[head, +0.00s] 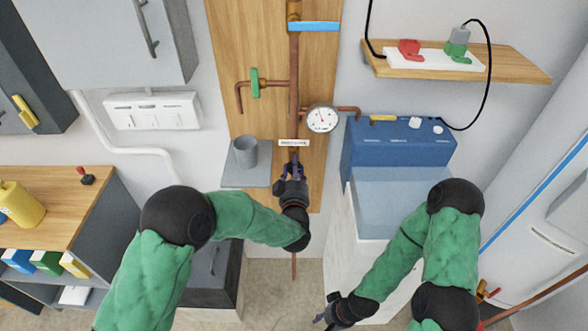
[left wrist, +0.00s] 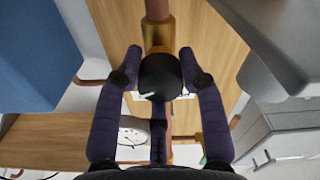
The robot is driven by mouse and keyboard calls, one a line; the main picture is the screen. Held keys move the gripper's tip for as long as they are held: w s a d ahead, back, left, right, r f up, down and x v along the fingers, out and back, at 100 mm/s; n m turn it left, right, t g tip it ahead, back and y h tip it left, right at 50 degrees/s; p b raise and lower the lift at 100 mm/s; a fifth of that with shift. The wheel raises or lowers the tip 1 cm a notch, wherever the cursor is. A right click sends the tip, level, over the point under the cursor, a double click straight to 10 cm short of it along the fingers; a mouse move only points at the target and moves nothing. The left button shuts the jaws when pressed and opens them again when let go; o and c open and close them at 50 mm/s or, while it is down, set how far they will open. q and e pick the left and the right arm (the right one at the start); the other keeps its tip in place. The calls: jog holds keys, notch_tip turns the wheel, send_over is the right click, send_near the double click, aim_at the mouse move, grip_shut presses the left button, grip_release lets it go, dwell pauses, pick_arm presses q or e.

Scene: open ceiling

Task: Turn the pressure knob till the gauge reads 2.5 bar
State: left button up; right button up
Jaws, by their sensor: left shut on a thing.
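The pressure knob (left wrist: 160,78) is a round black knob on a brass fitting of the copper pipe. My left gripper (head: 293,170) is shut on it just below the white label (head: 293,142); in the head view the gripper hides the knob. In the left wrist view the purple fingers sit on both sides of the knob. The round white gauge (head: 322,118) is up and right of the gripper; its needle leans up and left, but the figures are too small to read. My right gripper (head: 328,318) hangs low at the bottom centre, away from the knob; its jaws are unclear.
A grey cup (head: 245,152) stands on a small shelf left of my left gripper. A green-handled valve (head: 255,83) is above it. A blue machine (head: 400,142) stands to the right. A wooden shelf (head: 515,68) holds a power strip with plugs.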

pick_arm(q)
jog(key=shift+f, duration=0.25)
jog(key=o, duration=1.1)
jog(key=shift+o, duration=0.2)
jog(key=shift+r, duration=0.1)
jog(key=s, duration=1.2)
